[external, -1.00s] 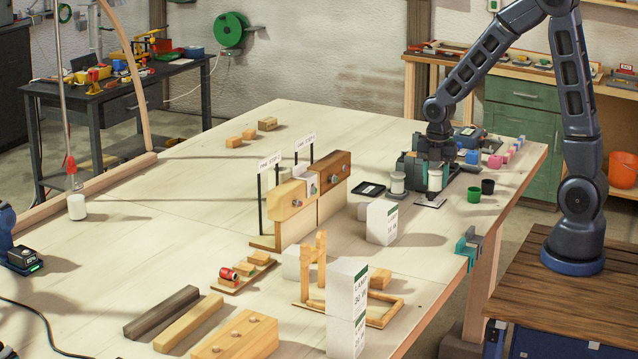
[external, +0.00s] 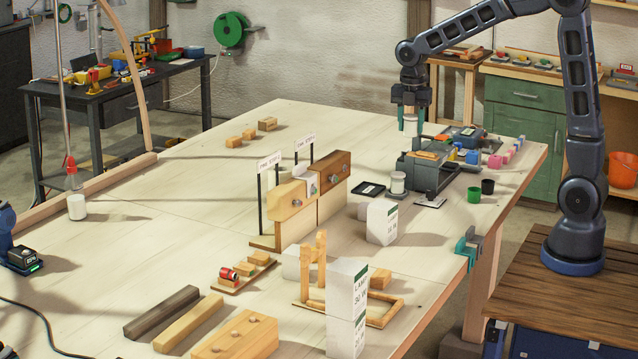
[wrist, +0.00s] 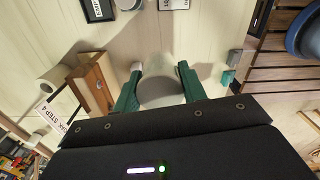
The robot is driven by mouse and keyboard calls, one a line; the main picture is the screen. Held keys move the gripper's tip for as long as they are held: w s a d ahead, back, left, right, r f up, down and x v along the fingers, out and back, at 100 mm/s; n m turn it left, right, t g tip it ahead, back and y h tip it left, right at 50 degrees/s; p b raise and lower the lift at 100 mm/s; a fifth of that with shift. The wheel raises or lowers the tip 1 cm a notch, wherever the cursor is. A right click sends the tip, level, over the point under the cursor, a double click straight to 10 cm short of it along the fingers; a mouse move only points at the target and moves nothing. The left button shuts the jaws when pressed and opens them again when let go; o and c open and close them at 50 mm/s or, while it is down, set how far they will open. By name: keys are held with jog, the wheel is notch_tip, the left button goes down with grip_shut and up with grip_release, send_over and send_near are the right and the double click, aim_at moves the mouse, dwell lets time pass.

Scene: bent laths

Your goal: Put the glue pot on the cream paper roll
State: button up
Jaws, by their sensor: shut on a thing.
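My gripper (external: 411,105) is raised above the far right part of the table, shut on a small pale cylinder (external: 410,125), which looks like the glue pot. In the wrist view the pale round thing (wrist: 160,93) sits between the green fingers, clear of the table. Another pale cylinder (external: 397,182) stands beside the dark grey machine; I cannot tell for sure which one is the roll.
Upright wooden blocks (external: 297,205) with signs on posts stand mid-table. White labelled boxes (external: 382,222) and a wooden frame (external: 370,315) stand nearer the front. A dark grey machine (external: 432,165) stands below my gripper. The table's left middle is mostly clear.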

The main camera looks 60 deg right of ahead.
jog(key=w+a+r, duration=0.3)
jog(key=w, duration=0.8)
jog(key=w+a+r, duration=0.2)
jog(key=w+r, duration=0.1)
jog(key=w, duration=0.8)
jog(key=r, duration=0.1)
send_over(280, 169)
notch_tip(280, 169, down, 20)
jog(key=shift+d+r, duration=0.1)
jog(key=shift+r, duration=0.05)
jog(key=o, duration=1)
jog(key=shift+c, duration=0.2)
